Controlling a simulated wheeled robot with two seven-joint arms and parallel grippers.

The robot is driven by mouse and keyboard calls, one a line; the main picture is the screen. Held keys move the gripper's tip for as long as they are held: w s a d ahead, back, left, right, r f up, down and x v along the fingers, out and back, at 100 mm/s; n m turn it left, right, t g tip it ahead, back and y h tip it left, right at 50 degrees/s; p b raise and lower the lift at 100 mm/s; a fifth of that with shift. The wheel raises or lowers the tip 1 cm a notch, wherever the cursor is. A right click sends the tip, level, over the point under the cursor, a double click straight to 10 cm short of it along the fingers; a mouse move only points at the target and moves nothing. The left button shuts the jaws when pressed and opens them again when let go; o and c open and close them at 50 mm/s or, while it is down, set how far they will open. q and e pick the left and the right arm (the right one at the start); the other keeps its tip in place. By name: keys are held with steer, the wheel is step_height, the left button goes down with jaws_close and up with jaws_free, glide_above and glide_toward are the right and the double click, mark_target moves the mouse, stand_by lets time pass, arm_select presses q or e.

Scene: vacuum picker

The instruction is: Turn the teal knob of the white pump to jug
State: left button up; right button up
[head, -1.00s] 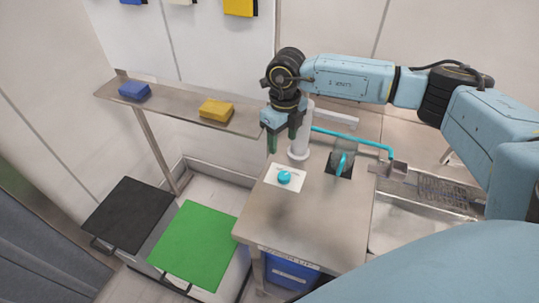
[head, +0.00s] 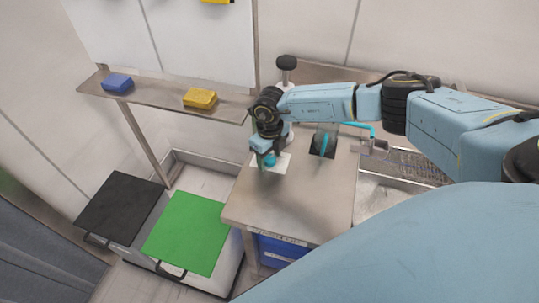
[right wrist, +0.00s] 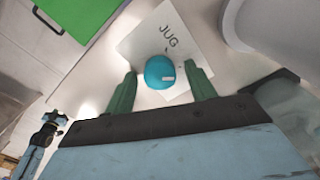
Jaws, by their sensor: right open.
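The teal knob (right wrist: 160,72) sits on a white plate (right wrist: 140,50) printed with the word JUG. A pale mark shows on the knob's lower right in the wrist view, on the side away from the word. My right gripper (right wrist: 161,87) is open, with one green finger on each side of the knob; I cannot tell if they touch it. In the head view my right gripper (head: 268,158) hides part of the knob (head: 270,160) and plate. The white pump's column (head: 286,76), with a dark top, stands behind my forearm. My left gripper is not in view.
The steel counter (head: 290,205) is clear in front of the knob. A shelf (head: 165,95) holds a blue block (head: 117,82) and a yellow block (head: 200,98). Green (head: 187,232) and black (head: 120,208) lids lie lower left.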

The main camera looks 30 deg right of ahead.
steer(key=c, duration=1)
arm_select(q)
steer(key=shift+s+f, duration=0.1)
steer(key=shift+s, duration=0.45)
arm_select(e)
steer(key=shift+o, duration=0.2)
